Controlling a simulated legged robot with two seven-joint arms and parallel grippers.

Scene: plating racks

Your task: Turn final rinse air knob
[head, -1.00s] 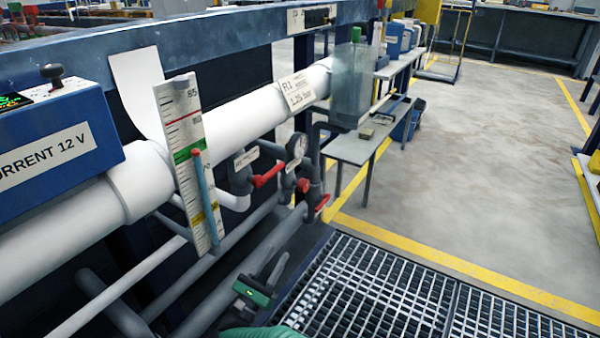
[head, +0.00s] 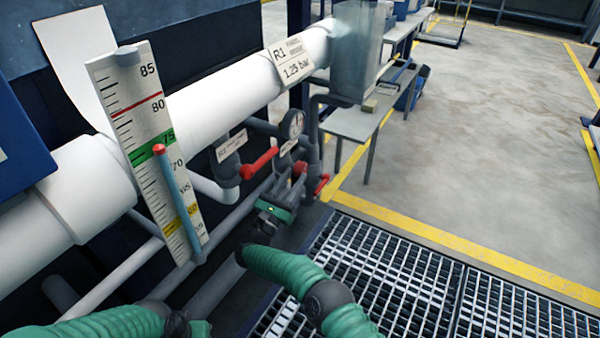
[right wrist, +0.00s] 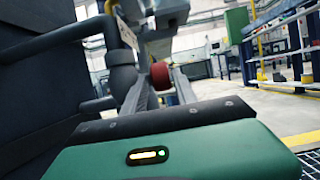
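A round red knob (head: 299,168) sits on the grey pipework below a dial gauge (head: 292,124); it also shows in the right wrist view (right wrist: 160,75). I take it for the air knob, though no label naming it can be read. My right gripper (head: 286,187) reaches in just below and in front of it. In the right wrist view its two fingers (right wrist: 159,88) are apart, with the knob between and beyond their tips; contact cannot be told. My left arm shows at the bottom left, and its gripper's fingers cannot be made out.
A red lever (head: 260,163) is left of the knob and another red lever (head: 321,185) right of it. A scale board (head: 150,145) with a blue rod stands in front of the white pipe (head: 225,95). A grey table (head: 355,122) stands beyond. Grating lies at right.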

